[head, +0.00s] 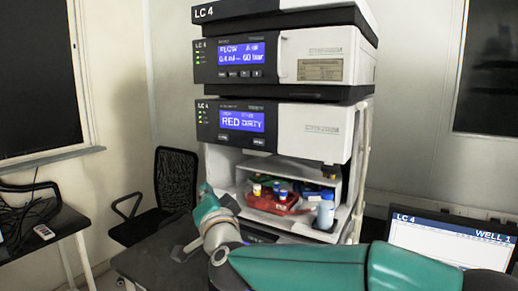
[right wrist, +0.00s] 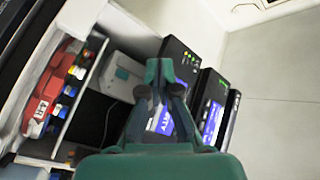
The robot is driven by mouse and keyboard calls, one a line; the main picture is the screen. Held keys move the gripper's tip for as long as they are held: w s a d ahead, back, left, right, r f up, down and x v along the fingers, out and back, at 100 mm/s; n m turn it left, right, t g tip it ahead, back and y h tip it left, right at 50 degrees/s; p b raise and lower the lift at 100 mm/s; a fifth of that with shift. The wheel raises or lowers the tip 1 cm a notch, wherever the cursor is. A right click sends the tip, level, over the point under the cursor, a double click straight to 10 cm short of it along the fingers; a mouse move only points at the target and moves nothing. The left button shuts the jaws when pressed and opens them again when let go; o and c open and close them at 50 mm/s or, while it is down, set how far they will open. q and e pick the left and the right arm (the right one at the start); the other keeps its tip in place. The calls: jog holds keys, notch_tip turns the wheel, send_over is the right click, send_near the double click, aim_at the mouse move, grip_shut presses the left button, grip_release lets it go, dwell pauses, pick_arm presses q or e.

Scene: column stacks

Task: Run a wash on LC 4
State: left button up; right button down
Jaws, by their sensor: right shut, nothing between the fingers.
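The LC 4 stack stands in the middle of the head view. Its lower module (head: 280,143) has a blue screen (head: 242,121) reading RED DIRTY, with two small dark buttons (head: 223,137) below. The upper module (head: 311,66) shows flow and pressure on its blue screen (head: 241,62). My right gripper (head: 210,197) is in front of the stack, below the lower module's panel. In the right wrist view its fingers (right wrist: 158,78) are shut and empty, partly covering a module screen (right wrist: 164,122). Contact with the panel cannot be told. My left gripper is out of view.
A laptop (head: 440,238) at the right shows LC 4 and WELL 1. A black chair (head: 176,180) and a side table (head: 40,235) stand left.

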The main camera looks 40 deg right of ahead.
aim_at(259, 142)
jog(key=s+d+r+m+h, duration=0.2)
jog(key=s+d+r+m, duration=0.1)
jog(key=r, duration=0.5)
jog(key=shift+s+d+r+t, duration=0.15)
jog(key=shift+s+r+t, duration=0.2)
jog(key=shift+s, duration=0.25)
jog(key=shift+w+d+f+b, duration=0.1)
jog(key=shift+w+d+b, duration=0.15)
jog(key=shift+w+d, duration=0.75)
jog(key=shift+w+d+r+b, duration=0.15)
jog(key=shift+d+b, duration=0.15)
jog(key=shift+d, duration=1.4)
jog(key=shift+w+d+f+b, duration=0.2)
jog(key=shift+w+d, duration=0.4)
jog(key=shift+d, duration=0.75)
jog(key=shift+d, duration=0.1)
jog(key=shift+d, duration=0.3)
